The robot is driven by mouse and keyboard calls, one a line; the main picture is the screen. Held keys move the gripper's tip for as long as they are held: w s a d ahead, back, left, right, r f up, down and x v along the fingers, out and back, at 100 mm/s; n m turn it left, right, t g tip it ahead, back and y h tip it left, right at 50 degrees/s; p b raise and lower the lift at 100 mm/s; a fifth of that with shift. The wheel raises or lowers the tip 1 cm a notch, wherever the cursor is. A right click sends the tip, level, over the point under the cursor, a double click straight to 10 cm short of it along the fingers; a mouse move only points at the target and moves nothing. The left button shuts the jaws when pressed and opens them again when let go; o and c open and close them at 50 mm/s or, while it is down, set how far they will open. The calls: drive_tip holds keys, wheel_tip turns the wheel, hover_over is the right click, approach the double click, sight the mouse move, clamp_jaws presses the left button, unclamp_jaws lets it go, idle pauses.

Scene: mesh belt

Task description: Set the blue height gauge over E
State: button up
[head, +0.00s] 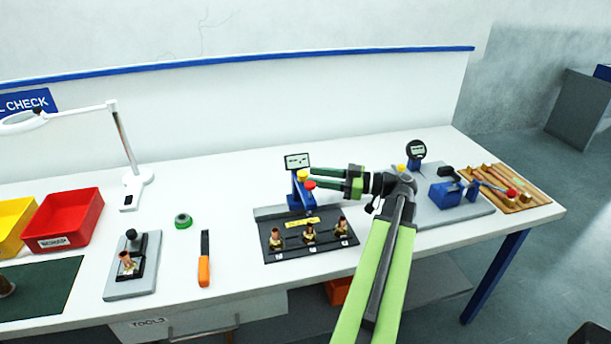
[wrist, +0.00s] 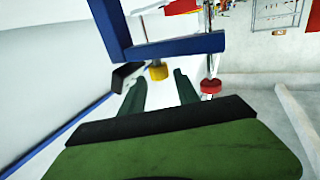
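The blue height gauge (head: 295,191) stands upright at the back of a black plate (head: 275,248), with a small display on top, a yellow knob (head: 302,175) and a red knob (head: 309,185). Several brass-coloured parts stand in a row on the plate; I cannot read their labels, so I cannot tell which is E. My gripper (head: 315,178) points left at the knobs from the right side. In the wrist view, my gripper (wrist: 159,86) is open and empty, with the yellow knob (wrist: 158,72) just beyond and between the fingertips. The red knob (wrist: 210,87) is outside the right finger.
Right of my arm, a grey plate (head: 427,214) holds a round dial gauge (head: 416,151) and a blue vise (head: 446,193). A wooden tray (head: 530,196) lies beyond. Left are an orange-handled tool (head: 204,270), green tape (head: 183,221), a small stand (head: 131,285) and a red bin (head: 68,217).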

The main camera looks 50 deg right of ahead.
drive_tip(key=v, duration=1.3)
drive_tip(key=shift+s, duration=0.1)
